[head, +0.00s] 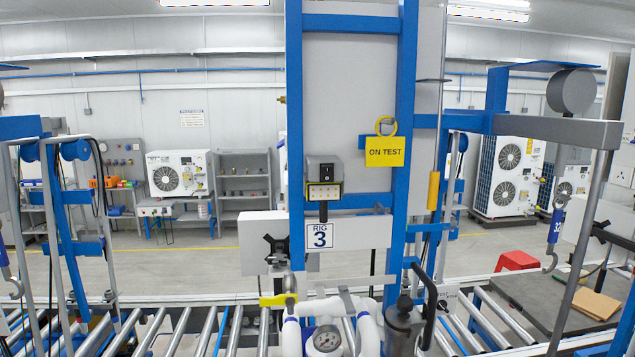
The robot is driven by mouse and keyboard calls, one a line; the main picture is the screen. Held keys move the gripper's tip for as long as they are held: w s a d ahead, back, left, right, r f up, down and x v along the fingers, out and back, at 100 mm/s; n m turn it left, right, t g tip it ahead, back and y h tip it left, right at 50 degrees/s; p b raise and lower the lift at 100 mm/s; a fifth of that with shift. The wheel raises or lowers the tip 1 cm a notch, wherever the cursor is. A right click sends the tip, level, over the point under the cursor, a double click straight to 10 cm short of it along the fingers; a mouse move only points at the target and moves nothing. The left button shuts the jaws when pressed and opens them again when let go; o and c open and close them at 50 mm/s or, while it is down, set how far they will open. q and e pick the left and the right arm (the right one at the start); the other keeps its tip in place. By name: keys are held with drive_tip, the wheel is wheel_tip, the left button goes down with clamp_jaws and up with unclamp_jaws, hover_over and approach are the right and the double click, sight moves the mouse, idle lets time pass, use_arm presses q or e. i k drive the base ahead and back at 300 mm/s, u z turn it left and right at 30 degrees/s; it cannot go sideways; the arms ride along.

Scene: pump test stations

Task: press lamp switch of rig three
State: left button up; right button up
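The rig three sign (319,236) is a white plate with "RIG 3" on the front of the blue frame. Above it a small grey lamp housing (312,170) carries a black rocker lamp switch (323,172) on its front. Just below the switch is a yellow-framed work lamp (324,192) with several small pale lights; I cannot tell whether it is lit. The switch faces me and nothing covers it. Neither of my grippers shows in the head view.
A yellow "ON TEST" tag (385,152) hangs right of the lamp on the blue frame (404,90). Below stand white pipework with a pressure gauge (327,339), a yellow valve handle (278,299) and a dark cylinder (404,325). Rollers (203,330) run across the front.

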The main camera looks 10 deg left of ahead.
sight(327, 171)
drive_tip(key=z, duration=0.05)
drive_tip(key=k, duration=0.65)
drive_tip(key=u, duration=0.65)
drive_tip(key=i, duration=1.3)
drive_tip(key=z, duration=0.45)
